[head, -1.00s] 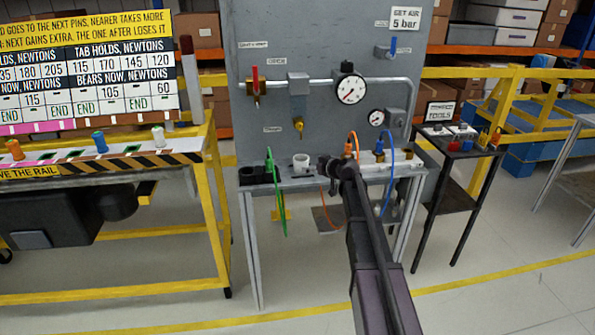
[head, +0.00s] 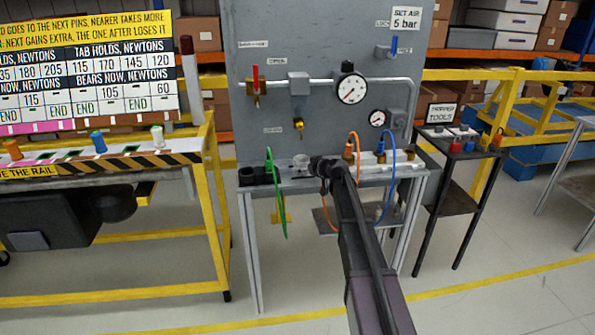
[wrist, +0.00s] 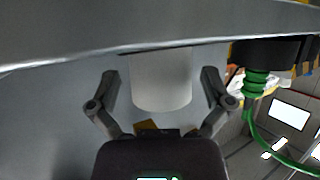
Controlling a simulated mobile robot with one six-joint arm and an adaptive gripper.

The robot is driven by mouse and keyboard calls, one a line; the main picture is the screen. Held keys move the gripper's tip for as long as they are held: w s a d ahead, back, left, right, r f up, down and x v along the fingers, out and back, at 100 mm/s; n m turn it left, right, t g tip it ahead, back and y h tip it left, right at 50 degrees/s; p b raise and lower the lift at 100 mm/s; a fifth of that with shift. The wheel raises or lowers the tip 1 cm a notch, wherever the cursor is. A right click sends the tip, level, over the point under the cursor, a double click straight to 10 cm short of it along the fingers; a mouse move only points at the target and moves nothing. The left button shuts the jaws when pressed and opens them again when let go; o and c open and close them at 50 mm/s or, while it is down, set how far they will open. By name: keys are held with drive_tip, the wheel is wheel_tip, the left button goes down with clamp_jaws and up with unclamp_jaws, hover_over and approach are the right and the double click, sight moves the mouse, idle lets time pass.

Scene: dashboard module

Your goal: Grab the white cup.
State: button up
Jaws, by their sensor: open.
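The white cup (wrist: 162,82) shows in the wrist view between the two spread fingers of my gripper (wrist: 160,85), with a visible space on each side of it. In the head view the cup (head: 300,160) is on the bench below the grey panel, and only a small part of it shows beside my gripper (head: 312,166). My gripper is open and holds nothing. The head view does not show its fingers clearly.
A black fitting (head: 254,174) and a green hose (head: 270,165) are just left of the cup. An orange hose (head: 357,142) and a blue hose (head: 393,155) rise right of my arm. The grey panel (head: 320,112) with gauges stands behind.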

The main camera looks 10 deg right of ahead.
drive_tip(key=shift+x, duration=1.25)
drive_tip(key=shift+c, duration=0.2)
drive_tip(key=c, duration=0.9)
